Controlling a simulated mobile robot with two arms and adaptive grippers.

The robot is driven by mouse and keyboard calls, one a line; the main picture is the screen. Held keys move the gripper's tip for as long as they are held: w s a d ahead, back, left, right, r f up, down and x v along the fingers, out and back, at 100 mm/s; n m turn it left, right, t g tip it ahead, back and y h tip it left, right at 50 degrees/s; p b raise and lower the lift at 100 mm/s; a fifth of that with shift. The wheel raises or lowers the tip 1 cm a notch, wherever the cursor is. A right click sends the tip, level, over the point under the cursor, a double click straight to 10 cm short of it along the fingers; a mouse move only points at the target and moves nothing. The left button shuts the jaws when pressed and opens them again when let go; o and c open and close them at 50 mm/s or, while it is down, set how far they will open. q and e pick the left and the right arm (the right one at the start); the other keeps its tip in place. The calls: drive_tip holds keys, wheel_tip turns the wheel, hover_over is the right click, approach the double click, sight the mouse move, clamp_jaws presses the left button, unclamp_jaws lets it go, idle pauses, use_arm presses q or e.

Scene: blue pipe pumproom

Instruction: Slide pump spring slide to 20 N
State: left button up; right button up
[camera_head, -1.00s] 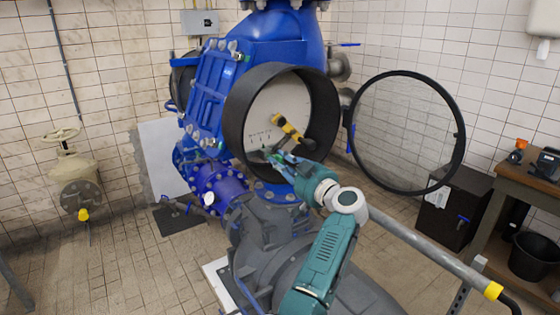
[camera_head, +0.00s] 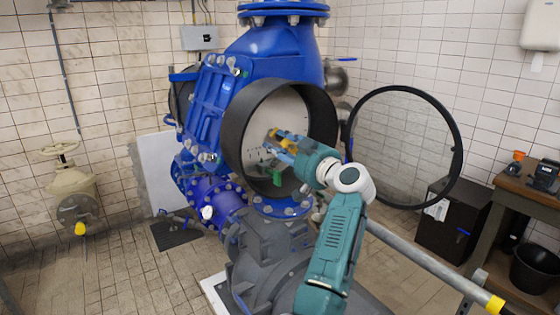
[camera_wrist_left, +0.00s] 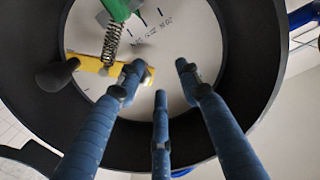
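The round black dial housing (camera_head: 237,130) stands open on the blue pump, with a pale scale plate (camera_head: 285,107) inside. A green piece (camera_head: 277,178) shows low in it. In the left wrist view, a green piece (camera_wrist_left: 118,8) sits at the top of a coil spring (camera_wrist_left: 112,42), near printed scale marks. A yellow bar (camera_wrist_left: 90,65) with a black knob crosses below the spring. My left gripper (camera_head: 275,145) reaches into the housing. Its blue fingers (camera_wrist_left: 161,75) are spread with nothing seen between them; the left fingertip overlaps the yellow bar's end, contact unclear. My right gripper is not in view.
The round glass cover (camera_head: 403,148) hangs open to the right of the housing. A grey rail (camera_head: 430,262) with a yellow end crosses the lower right. A table (camera_head: 520,190) and a black bin (camera_head: 537,262) stand at far right. A beige valve (camera_head: 72,180) stands at left.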

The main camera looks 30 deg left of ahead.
use_arm(q)
drive_tip(key=shift+r, duration=0.3)
idle(0.4)
